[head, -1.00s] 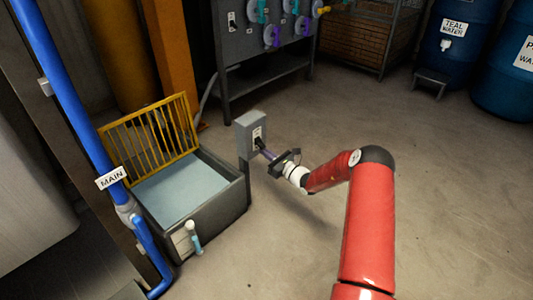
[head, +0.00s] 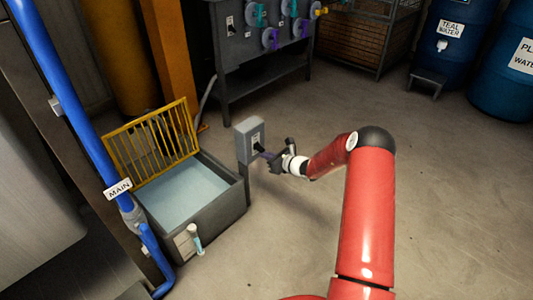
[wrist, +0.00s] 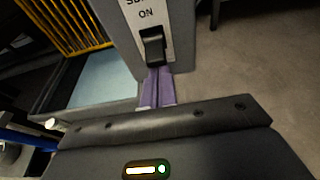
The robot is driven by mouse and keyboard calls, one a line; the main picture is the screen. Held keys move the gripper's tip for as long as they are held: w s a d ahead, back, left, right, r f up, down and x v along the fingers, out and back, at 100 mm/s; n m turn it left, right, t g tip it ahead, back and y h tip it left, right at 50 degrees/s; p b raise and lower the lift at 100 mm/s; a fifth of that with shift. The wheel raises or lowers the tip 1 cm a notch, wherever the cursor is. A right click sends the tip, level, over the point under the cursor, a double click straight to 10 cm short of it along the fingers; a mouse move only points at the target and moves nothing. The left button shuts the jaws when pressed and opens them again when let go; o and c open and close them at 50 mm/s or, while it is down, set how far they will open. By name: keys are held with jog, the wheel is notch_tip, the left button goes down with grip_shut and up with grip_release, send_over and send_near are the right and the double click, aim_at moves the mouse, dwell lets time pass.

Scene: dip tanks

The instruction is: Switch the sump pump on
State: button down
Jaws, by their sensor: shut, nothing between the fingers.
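The sump pump switch is a grey box (head: 249,138) on a post beside the sump's right corner. In the wrist view its pale label plate (wrist: 146,17) reads "ON" above a black lever (wrist: 153,48). I cannot tell for sure which way the lever is set. My gripper (head: 264,154) is at the front of the box, low on its face. Its purple fingers (wrist: 157,82) are shut with nothing between them. Their tips are just below the lever; whether they touch it is unclear.
The grey sump (head: 215,221) holds pale blue water, with a yellow grate (head: 150,143) raised behind it. A blue pipe marked MAIN (head: 72,105) stands at left. A valve panel (head: 237,45) and blue barrels (head: 460,40) are behind. The floor at right is clear.

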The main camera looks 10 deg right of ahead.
jog(key=shift+r+g+h+p, duration=0.3)
jog(key=shift+r+g+h, duration=0.35)
jog(key=shift+g, duration=0.35)
jog(key=shift+r, duration=0.1)
jog(key=shift+s+r+p, duration=0.1)
jog(key=shift+r+p, duration=0.2)
jog(key=shift+r, duration=0.35)
